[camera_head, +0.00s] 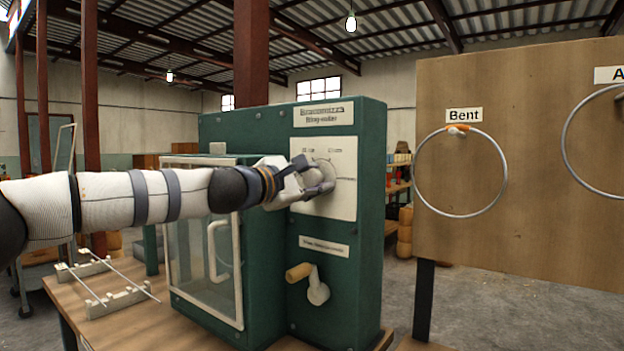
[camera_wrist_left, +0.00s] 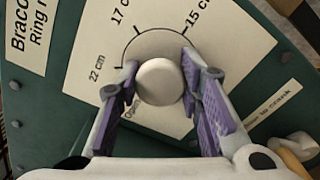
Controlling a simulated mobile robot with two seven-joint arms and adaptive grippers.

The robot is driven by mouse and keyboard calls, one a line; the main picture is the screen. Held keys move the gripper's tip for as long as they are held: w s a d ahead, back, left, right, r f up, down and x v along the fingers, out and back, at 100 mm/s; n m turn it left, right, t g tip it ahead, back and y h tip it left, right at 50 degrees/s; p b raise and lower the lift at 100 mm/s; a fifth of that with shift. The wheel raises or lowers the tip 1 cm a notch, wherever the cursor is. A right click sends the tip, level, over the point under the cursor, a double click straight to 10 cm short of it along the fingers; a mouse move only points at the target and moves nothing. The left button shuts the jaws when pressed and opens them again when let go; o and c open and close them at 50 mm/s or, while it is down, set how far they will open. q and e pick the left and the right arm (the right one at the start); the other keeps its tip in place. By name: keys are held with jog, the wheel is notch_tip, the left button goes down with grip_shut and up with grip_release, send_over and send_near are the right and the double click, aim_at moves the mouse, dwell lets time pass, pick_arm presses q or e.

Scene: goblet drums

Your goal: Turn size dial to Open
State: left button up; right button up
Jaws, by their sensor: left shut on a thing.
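The size dial (camera_head: 325,168) is a pale round knob on a white plate (camera_head: 345,205) on the front of a green machine. In the left wrist view the dial (camera_wrist_left: 160,82) fills the space between my left gripper's (camera_wrist_left: 158,76) two purple-padded fingers. My left gripper (camera_head: 316,180) is shut on the dial. The plate carries marks for 15 cm, 17 cm and 22 cm, and an "Open" label (camera_wrist_left: 132,107) beside the left finger, partly covered. I cannot make out a pointer on the dial. My right gripper is not in view.
Below the dial the green machine (camera_head: 362,270) has a crank with a wooden handle (camera_head: 299,272). A glass door (camera_head: 195,285) with a pale handle is at its left. A rack with rods (camera_head: 118,302) lies on the table. A board with metal rings (camera_head: 540,120) stands at right.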

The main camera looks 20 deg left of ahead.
pick_arm(q)
jog(key=shift+d, duration=0.1)
jog(key=o, duration=1.2)
jog(key=v, duration=1.2)
